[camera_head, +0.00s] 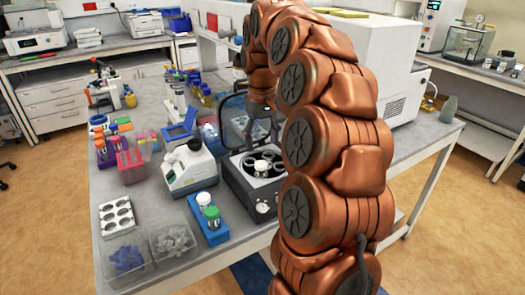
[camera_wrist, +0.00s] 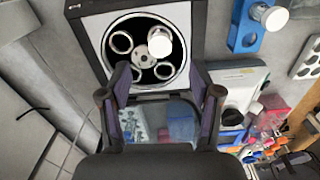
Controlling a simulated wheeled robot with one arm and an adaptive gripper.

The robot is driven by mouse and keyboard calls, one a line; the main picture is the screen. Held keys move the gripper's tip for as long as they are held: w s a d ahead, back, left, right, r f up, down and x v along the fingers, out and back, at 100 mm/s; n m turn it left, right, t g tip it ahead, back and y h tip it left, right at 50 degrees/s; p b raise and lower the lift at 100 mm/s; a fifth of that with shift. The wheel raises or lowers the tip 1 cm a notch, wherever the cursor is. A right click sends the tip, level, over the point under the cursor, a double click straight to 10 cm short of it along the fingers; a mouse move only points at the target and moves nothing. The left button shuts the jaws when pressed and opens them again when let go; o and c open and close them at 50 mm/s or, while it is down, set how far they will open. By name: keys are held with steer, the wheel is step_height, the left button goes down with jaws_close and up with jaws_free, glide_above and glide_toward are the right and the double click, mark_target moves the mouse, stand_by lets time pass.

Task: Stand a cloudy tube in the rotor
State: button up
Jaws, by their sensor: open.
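The centrifuge rotor (camera_head: 262,167) is a dark round bowl with white-rimmed holes, set in an open-topped dark machine. In the wrist view, the rotor (camera_wrist: 142,58) lies just beyond my fingertips. A white-capped tube (camera_wrist: 160,42) appears to stand in one of its holes; whether its content is cloudy cannot be seen. Other holes look empty.
A white benchtop device (camera_head: 189,167) stands left of the centrifuge. A holed white block (camera_head: 116,217) and clear bins of blue (camera_head: 127,258) and grey (camera_head: 174,240) pieces lie front left. A large white machine (camera_head: 385,60) stands behind my arm.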

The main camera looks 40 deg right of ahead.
steer(key=shift+r, duration=2.6)
steer(key=s+a+f+n, duration=0.25)
steer(key=s+a, duration=0.35)
steer(key=a, duration=0.4)
steer(key=s+a+f, duration=0.3)
steer(key=s+f, duration=0.1)
steer(key=s, duration=0.4)
steer(key=s+a+f+g, duration=0.1)
steer(key=s+a+f, duration=0.3)
steer(key=s, duration=0.4)
steer(key=s+a+f, duration=0.3)
steer(key=s+f, duration=0.3)
steer(key=s, duration=0.2)
steer(key=shift+a+g, duration=0.35)
steer(key=shift+g, duration=0.05)
